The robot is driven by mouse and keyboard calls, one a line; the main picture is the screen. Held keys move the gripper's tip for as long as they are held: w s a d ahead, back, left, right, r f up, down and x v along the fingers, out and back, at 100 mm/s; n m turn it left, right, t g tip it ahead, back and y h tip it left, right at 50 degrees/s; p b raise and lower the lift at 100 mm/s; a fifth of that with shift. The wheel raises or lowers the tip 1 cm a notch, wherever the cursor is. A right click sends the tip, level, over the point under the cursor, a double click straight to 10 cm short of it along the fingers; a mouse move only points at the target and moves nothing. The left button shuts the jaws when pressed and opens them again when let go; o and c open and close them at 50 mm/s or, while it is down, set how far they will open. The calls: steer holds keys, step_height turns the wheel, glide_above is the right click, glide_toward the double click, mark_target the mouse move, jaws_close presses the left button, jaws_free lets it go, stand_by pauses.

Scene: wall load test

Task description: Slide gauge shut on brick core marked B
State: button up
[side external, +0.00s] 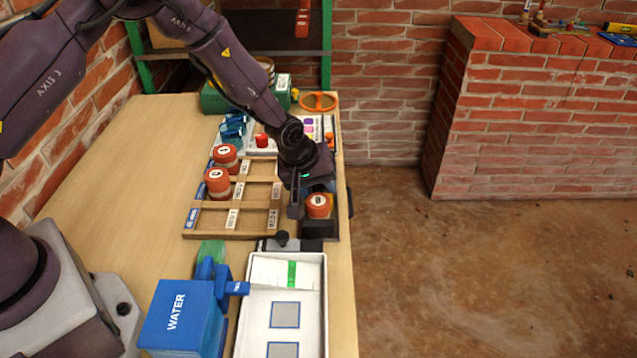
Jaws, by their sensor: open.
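An orange-red brick core (318,206) with a white label on top sits upright at the table's right edge; its letter is too small to read surely, but it looks like B. It stands in a dark gauge (320,229), whose black block shows in front of it. My gripper (307,196) is open, pointing down just behind and left of this core. One dark finger shows left of the core; the other is hard to make out. I cannot tell whether a finger touches the core or gauge, or how far the gauge's jaw stands from the core.
Two more labelled cores (217,182) (225,156) stand in a wooden compartment rack (232,235) to the left. Open table (130,165) lies left.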

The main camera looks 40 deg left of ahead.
mark_target(315, 188)
steer(key=shift+r, duration=3.35)
steer(key=shift+s+f+m, duration=0.1)
steer(key=shift+s+m, duration=0.1)
steer(key=shift+m, duration=0.1)
steer(key=s+a+r+m, duration=0.2)
steer(key=s+r+m, duration=0.1)
steer(key=s+r, duration=0.5)
steer(key=s+a+r+m, duration=0.1)
steer(key=s+r+m, duration=0.2)
steer(key=s+r, duration=0.4)
steer(key=s+a+r+m+t, duration=0.1)
steer(key=s+a+r+m, duration=0.1)
steer(key=s+r, duration=0.6)
steer(key=s, duration=0.6)
steer(key=shift+a+r+m, duration=0.3)
steer(key=shift+a+m, duration=0.05)
steer(key=shift+m, duration=0.05)
